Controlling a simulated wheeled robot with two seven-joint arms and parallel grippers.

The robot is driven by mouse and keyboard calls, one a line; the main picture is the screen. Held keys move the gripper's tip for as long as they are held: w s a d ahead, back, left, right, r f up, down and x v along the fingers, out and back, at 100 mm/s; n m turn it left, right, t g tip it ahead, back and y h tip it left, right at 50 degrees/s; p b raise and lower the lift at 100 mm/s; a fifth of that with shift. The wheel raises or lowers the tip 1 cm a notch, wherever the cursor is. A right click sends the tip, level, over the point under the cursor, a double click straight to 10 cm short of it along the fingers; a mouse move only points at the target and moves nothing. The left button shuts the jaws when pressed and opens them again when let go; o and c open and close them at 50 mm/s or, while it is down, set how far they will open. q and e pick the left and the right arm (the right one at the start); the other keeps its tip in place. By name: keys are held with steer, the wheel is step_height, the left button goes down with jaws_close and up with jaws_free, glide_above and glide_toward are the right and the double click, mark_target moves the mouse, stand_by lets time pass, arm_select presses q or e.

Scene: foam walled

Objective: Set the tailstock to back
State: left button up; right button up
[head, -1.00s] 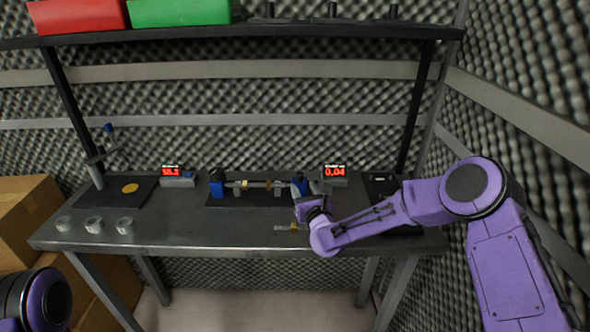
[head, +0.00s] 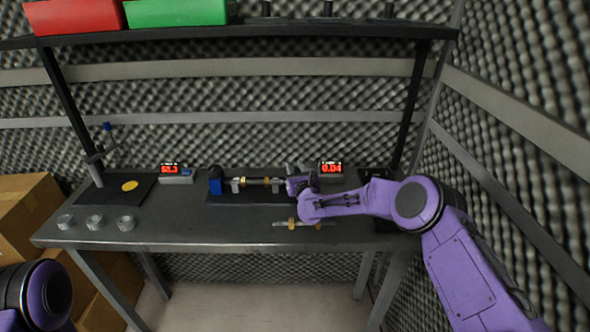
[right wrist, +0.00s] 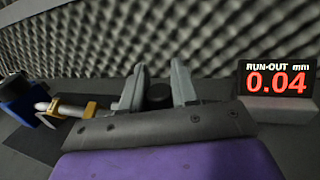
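In the head view, the spindle fixture has a blue end block (head: 216,183) at its left and a shaft with gold rings (head: 258,182) on supports. The tailstock end, at its right, is hidden behind my right gripper (head: 299,168). In the right wrist view my right gripper (right wrist: 158,75) is open, its two grey fingers apart with a dark round part (right wrist: 158,97) between and beyond them, probably the tailstock knob; contact cannot be told. That view also shows a blue block (right wrist: 17,98) and gold-ringed shaft at left. My left gripper is out of view.
A run-out display (head: 331,169) reading 0.04 stands close right of the gripper; another display (head: 177,173) stands left. A loose gold-ringed shaft (head: 292,223) lies in front. Several metal rings (head: 95,223) sit at the bench's front left. A shelf (head: 230,38) crosses above.

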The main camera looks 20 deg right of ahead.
jaws_close()
steer(key=d+b, duration=0.2)
steer(key=shift+s+d+f, duration=0.15)
steer(key=shift+s+d, duration=0.2)
steer(key=shift+d, duration=0.1)
steer(key=o, duration=0.6)
jaws_free()
steer(key=shift+o, duration=0.7)
steer(key=shift+s+d, duration=0.15)
steer(key=shift+d, duration=0.05)
steer(key=shift+a, duration=0.15)
